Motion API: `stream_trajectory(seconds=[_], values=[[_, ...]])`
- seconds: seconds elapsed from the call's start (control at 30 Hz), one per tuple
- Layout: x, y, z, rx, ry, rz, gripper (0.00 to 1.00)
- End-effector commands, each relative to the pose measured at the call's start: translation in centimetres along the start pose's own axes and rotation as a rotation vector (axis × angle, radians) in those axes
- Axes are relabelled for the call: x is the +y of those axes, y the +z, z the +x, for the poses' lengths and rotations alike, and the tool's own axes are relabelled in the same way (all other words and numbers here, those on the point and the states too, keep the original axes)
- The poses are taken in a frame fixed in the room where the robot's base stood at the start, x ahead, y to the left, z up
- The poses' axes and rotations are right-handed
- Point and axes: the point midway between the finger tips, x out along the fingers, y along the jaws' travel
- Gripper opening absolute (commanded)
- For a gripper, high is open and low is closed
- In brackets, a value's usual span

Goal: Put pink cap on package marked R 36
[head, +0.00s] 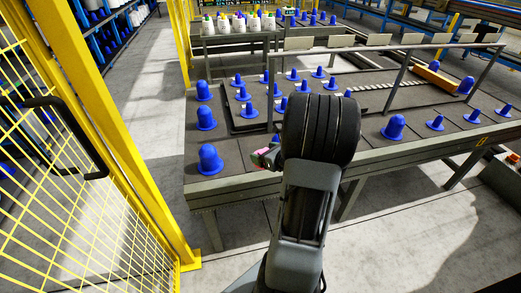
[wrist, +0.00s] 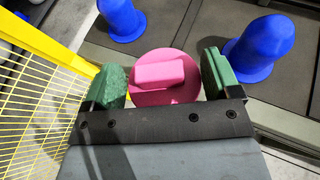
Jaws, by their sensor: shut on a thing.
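The pink cap (wrist: 160,76) is a round disc with a raised block on top. It sits between the two green fingers of my gripper (wrist: 162,82) in the wrist view, and the gripper is shut on it. In the head view my gripper (head: 266,156) shows small beside the left of my arm, over the near edge of the table (head: 235,190), with a bit of the cap's pink visible. I cannot make out a package marked R 36 in either view.
Blue cone-shaped pieces stand on the table, including one at the near left corner (head: 210,160) and one right of my arm (head: 393,127). Two show close ahead in the wrist view (wrist: 258,48). A yellow mesh fence (head: 60,200) stands on the left.

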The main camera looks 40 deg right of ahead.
Motion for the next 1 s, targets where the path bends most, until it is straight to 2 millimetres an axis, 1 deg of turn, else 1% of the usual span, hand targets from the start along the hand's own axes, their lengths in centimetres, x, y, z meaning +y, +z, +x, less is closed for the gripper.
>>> stream_trajectory(seconds=[0.4, 0.47, 0.53, 0.57, 0.67, 0.8, 0.9, 1.0], values=[[-0.3, -0.1, 0.0, 0.000, -0.018, 0.009, 0.57], [0.3, -0.1, 0.5, 0.000, -0.013, 0.008, 0.57], [1.6, 0.1, 1.3, 0.000, 0.005, -0.001, 0.57], [2.3, 0.1, 1.7, 0.000, 0.017, -0.005, 0.57], [5.7, 0.4, 3.6, 0.002, 0.075, -0.028, 0.57], [11.9, 0.7, 6.1, 0.002, 0.182, -0.073, 0.57], [15.7, 0.7, 7.2, 0.002, 0.251, -0.102, 0.57], [18.8, 0.6, 7.7, 0.002, 0.308, -0.125, 0.57]])
